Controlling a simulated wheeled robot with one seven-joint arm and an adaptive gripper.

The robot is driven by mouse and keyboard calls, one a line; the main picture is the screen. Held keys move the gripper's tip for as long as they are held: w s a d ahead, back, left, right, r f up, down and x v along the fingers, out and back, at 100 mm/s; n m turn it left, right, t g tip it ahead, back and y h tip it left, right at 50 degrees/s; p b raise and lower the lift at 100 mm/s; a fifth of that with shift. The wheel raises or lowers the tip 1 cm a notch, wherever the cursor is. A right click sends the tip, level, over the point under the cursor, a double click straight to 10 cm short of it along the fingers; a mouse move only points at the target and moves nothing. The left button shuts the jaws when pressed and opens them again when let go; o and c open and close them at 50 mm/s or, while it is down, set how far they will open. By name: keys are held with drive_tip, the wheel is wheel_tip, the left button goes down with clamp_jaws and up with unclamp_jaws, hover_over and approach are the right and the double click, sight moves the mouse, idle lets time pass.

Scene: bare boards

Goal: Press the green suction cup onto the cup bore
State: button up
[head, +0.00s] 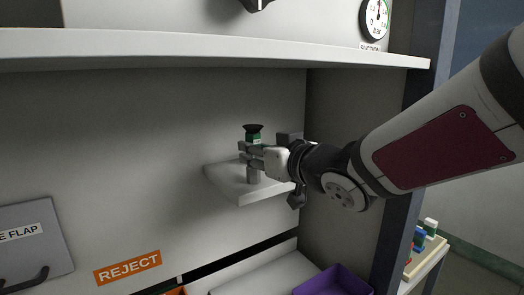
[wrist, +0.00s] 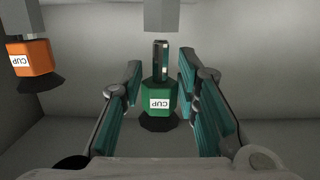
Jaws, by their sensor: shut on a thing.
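The green suction cup (head: 254,137) has a black lip, which faces up in the head view. In the wrist view the green suction cup (wrist: 158,100) bears a white CUP label, its lip toward the bottom and a narrow stem toward the top. My gripper (head: 251,155) is shut on it, with a finger on each side. A grey post (head: 253,175) stands below it on a pale ledge (head: 222,180). In the wrist view the post (wrist: 160,15) lies in line with the stem; I cannot tell whether they touch. The cup bore's opening is not visible.
An orange cup (wrist: 33,60) with a black lip is at the left of the wrist view. A long shelf (head: 200,48) runs above my gripper, with a gauge (head: 376,18) above it. A purple bin (head: 333,281) and a REJECT label (head: 128,267) are lower down.

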sight(258, 185)
drive_tip(key=shift+f+b, duration=1.5)
drive_tip(key=shift+f, duration=0.45)
drive_tip(key=o, duration=1.2)
drive_tip(key=v, duration=0.7)
drive_tip(key=shift+s, duration=0.25)
drive_tip(key=shift+d, duration=0.1)
